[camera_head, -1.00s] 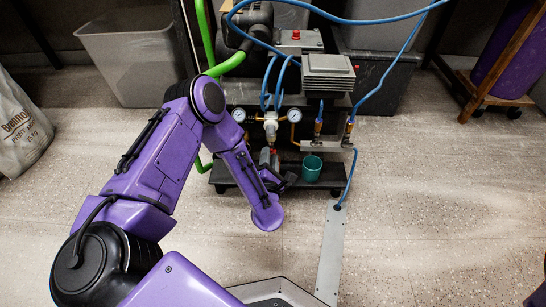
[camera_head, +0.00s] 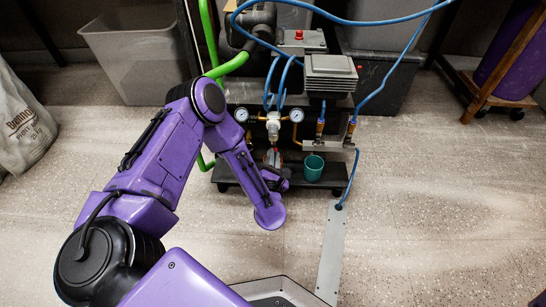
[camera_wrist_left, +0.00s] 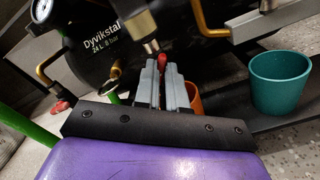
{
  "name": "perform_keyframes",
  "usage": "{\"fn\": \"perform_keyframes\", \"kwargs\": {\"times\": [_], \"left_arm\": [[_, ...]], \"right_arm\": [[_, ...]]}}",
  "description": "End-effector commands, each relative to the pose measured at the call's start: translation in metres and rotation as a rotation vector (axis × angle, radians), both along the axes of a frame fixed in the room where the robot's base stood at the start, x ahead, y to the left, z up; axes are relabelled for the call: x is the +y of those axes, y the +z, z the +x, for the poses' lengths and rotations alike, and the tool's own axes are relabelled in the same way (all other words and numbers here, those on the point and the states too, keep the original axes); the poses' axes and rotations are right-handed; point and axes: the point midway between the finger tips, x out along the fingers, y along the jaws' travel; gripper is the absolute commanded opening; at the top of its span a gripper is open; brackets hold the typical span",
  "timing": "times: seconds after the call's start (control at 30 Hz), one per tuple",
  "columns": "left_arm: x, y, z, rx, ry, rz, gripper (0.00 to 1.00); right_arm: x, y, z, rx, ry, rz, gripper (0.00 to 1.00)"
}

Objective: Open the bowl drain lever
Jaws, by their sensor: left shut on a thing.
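In the left wrist view, a small red lever (camera_wrist_left: 162,60) sits under the lower end of the filter bowl (camera_wrist_left: 141,24). My left gripper (camera_wrist_left: 163,70) is shut on this red lever, with its two grey fingers pointing up at it; only the lever's red tip shows between them. In the head view, my left gripper (camera_head: 275,178) reaches low in front of the compressor cart, below the pressure gauges. The lever is too small to make out there. My right gripper is not in view.
A teal cup (camera_head: 313,167) stands on the cart's lower shelf, right of my gripper. An orange cup (camera_wrist_left: 195,98) is partly hidden behind the fingers. The black tank (camera_wrist_left: 100,55) is close behind, with another red part (camera_wrist_left: 57,108) at left. Floor to the right is clear.

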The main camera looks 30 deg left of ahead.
Motion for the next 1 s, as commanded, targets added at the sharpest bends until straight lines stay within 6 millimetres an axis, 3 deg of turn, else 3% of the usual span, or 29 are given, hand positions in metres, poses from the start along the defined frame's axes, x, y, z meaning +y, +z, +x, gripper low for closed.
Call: {"fn": "perform_keyframes", "kwargs": {"times": [0.5, 1.0], "left_arm": [[-0.0002, -0.001, -0.0007, -0.233, -0.001, -0.383, 0.0], [-0.0004, -0.0008, -0.0008, -0.331, -0.002, -0.546, 0.0]], "right_arm": [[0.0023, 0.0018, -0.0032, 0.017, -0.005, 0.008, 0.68], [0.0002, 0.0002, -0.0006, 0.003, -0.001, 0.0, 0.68]]}}
